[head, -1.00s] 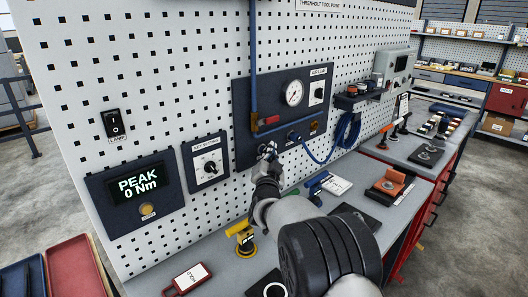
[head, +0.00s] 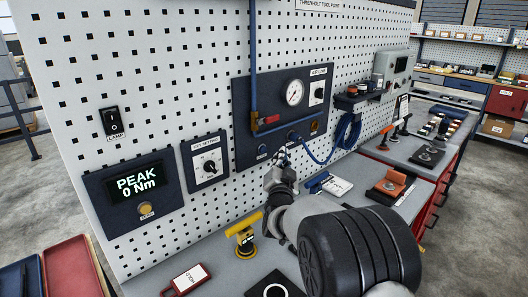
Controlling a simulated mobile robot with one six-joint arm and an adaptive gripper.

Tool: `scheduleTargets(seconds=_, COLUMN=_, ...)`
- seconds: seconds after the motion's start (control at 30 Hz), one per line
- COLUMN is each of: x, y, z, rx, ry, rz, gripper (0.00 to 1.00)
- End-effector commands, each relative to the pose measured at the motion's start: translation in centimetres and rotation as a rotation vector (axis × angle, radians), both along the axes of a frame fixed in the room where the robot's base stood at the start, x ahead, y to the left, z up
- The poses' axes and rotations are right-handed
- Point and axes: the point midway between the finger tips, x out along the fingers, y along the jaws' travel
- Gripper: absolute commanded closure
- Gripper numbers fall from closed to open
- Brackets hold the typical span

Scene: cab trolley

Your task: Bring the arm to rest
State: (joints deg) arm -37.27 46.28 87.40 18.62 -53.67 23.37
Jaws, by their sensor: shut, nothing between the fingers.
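My gripper (head: 279,157) shows small in the head view, in front of the lower edge of the dark air line panel (head: 241,101). Its fingers are close together and I see nothing held in them. Whether the tips touch the panel I cannot tell, but they look apart from it. My arm reaches up from the lower right, over the grey bench, and hides part of the bench top.
The panel carries a gauge (head: 294,92), a red valve handle (head: 272,119) and a blue hose (head: 318,157). A yellow tool (head: 245,239), a red HOLD tag (head: 185,279) and an orange block (head: 391,185) are on the bench. A display (head: 137,188) reads PEAK 0 Nm.

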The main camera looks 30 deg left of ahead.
Motion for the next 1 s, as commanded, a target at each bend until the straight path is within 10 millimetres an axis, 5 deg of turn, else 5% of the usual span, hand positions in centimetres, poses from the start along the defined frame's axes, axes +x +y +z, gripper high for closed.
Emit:
scheduleTargets(seconds=0.77, x=-0.5, y=-1.9, z=0.5, rx=-0.007, ry=0.006, rz=-0.001, gripper=1.00)
scheduleTargets(seconds=0.87, x=-0.4, y=-3.7, z=1.8, rx=-0.043, ry=0.041, rz=-0.007, gripper=1.00)
scheduleTargets(seconds=1.0, x=-1.3, y=-9.1, z=4.5, rx=-0.153, ry=0.146, rz=-0.019, gripper=1.00)
